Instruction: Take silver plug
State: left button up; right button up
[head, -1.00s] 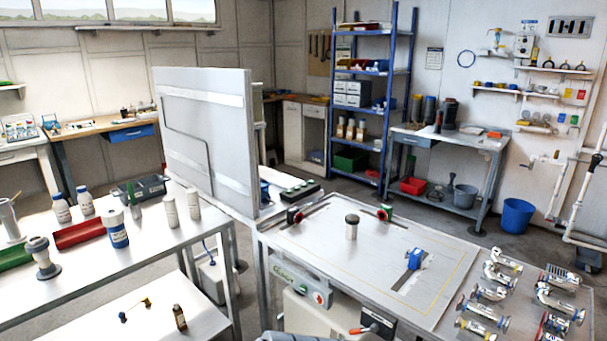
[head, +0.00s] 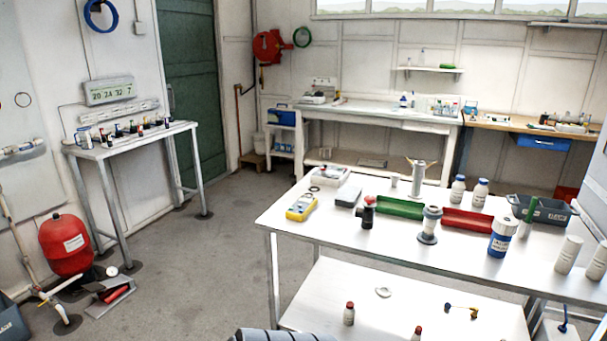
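No single thing in view is clearly the silver plug. A grey-silver flanged piece (head: 430,225) stands upright on the white table, between a green trough (head: 399,207) and a red trough (head: 467,221). A taller silver cylinder (head: 418,178) stands behind it near the table's back edge. A small pale cylinder (head: 394,181) stands to its left. Neither of my grippers shows. Only a grey ribbed part, probably mine, enters at the bottom edge.
The white table (head: 330,236) also holds a yellow meter (head: 301,207), a black red-topped fitting (head: 368,213), a blue-labelled jar (head: 502,238), white bottles and a grey bin (head: 556,211).

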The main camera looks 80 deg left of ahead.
aim_at(396, 177)
jog(key=u, duration=2)
jog(key=i+j+u, duration=0.35)
jog(key=u, duration=0.15)
jog(key=i+j+u, duration=0.65)
jog(key=i+u, duration=0.7)
jog(key=u, duration=0.15)
jog(key=i+j+z, duration=0.1)
jog(key=i, duration=0.5)
jog(key=i+j+z, duration=0.1)
jog(key=i, duration=0.55)
